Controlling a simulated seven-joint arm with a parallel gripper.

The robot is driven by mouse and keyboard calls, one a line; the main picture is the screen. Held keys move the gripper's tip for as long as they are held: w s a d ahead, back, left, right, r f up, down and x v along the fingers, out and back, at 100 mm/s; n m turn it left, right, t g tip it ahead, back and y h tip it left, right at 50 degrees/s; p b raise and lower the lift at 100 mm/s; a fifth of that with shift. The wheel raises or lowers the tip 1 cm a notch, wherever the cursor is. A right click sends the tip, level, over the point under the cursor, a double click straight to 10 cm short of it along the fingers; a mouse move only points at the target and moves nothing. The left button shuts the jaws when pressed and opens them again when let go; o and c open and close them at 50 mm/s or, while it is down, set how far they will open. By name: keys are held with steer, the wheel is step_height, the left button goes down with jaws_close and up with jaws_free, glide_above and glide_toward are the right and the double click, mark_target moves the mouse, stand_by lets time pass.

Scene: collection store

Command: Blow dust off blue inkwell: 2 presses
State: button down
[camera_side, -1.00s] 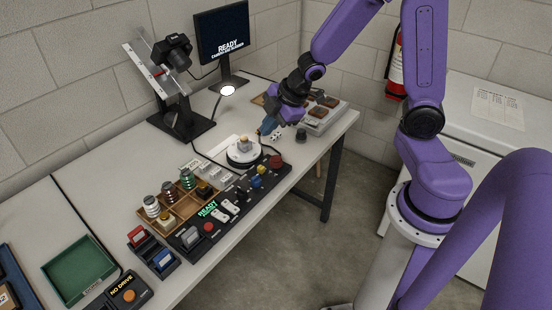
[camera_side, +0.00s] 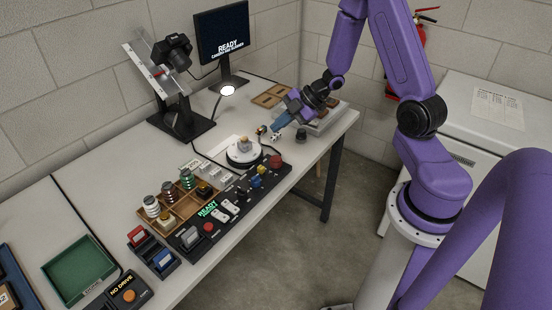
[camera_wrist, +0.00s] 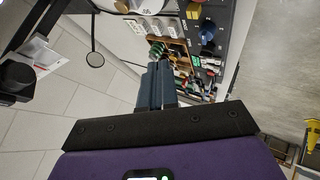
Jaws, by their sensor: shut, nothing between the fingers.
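My gripper (camera_side: 275,126) is shut and empty. Its blue fingers point left and down above the far right of the bench, behind the round white turntable (camera_side: 244,161). In the wrist view the shut fingers (camera_wrist: 156,86) point toward the control panel and wooden tray. A small pale and tan object (camera_side: 244,146) sits on the turntable. I cannot pick out a blue inkwell for certain. A small dark object (camera_side: 301,135) stands on the bench below and right of my gripper; I cannot tell whether it is a blower.
A divided wooden tray (camera_side: 183,227) holds several small jars. A black control panel (camera_side: 221,221) with buttons and a blue knob (camera_side: 256,181) runs along the front edge. A camera stand (camera_side: 184,122), lamp (camera_side: 228,91) and monitor (camera_side: 222,35) stand behind. A grey tray (camera_side: 328,121) lies at far right.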

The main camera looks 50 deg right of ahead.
steer(key=shift+f, duration=0.15)
glide_toward(273, 159)
steer(key=shift+w+a+f, duration=0.6)
steer(key=shift+w+a, duration=0.3)
steer(key=shift+w, duration=0.1)
steer(key=shift+w+a+f, duration=0.6)
steer(key=shift+w+a, duration=0.25)
steer(key=shift+w, duration=0.1)
steer(key=shift+f, duration=0.1)
stand_by(0.8)
steer(key=shift+f, duration=0.35)
steer(key=shift+f, duration=0.8)
stand_by(1.0)
steer(key=shift+r, duration=1.25)
steer(key=shift+r, duration=2.5)
